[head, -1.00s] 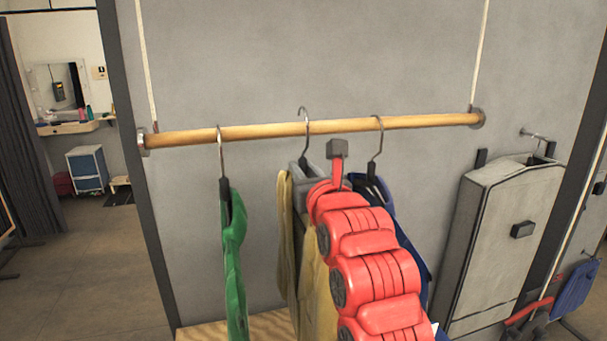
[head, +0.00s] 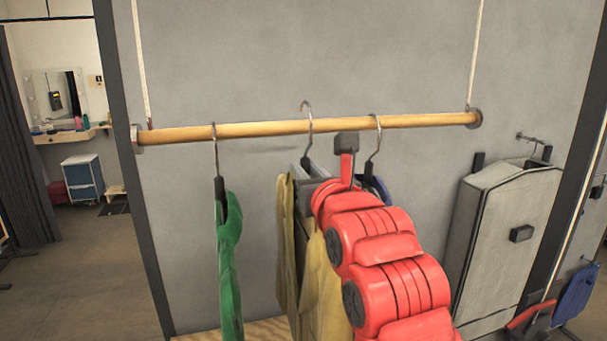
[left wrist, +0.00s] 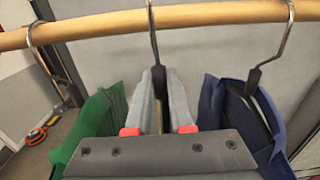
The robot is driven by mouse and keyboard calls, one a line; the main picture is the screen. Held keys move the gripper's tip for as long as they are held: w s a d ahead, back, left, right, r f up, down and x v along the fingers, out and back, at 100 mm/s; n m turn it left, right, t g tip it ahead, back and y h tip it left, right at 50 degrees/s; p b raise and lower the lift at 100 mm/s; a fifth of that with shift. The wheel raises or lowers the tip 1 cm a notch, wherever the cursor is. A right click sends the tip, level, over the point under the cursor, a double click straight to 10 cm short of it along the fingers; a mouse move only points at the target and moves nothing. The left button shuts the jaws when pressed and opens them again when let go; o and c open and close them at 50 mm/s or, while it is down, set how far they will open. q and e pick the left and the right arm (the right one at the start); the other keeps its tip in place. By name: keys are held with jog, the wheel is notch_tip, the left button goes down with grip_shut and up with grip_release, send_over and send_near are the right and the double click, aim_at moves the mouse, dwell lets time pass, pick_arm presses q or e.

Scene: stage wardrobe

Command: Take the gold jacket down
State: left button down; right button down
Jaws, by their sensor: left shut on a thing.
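The gold jacket (head: 286,250) hangs in the middle of the wooden rail (head: 250,130). Its metal hanger hook (head: 308,120) rises clearly above the rail, higher than the neighbouring hooks. My left gripper (head: 314,172), on the red arm, is shut on the hanger just below the hook, at the jacket's top. In the left wrist view my left gripper (left wrist: 158,130) has its fingers on both sides of the dark hanger neck (left wrist: 158,78). The arm hides much of the jacket's right side. My right gripper is not in view.
A green garment (head: 229,270) hangs to the left with a gap. A blue garment (left wrist: 220,110) hangs close on the right, mostly hidden by my arm in the head view. A grey garment bag (head: 500,240) hangs on the wall at right. The wall above the rail is clear.

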pick_arm(q)
jog(key=shift+b+v, duration=1.8)
jog(key=shift+v, duration=0.5)
jog(key=shift+s+d, duration=0.15)
jog(key=shift+s, duration=0.2)
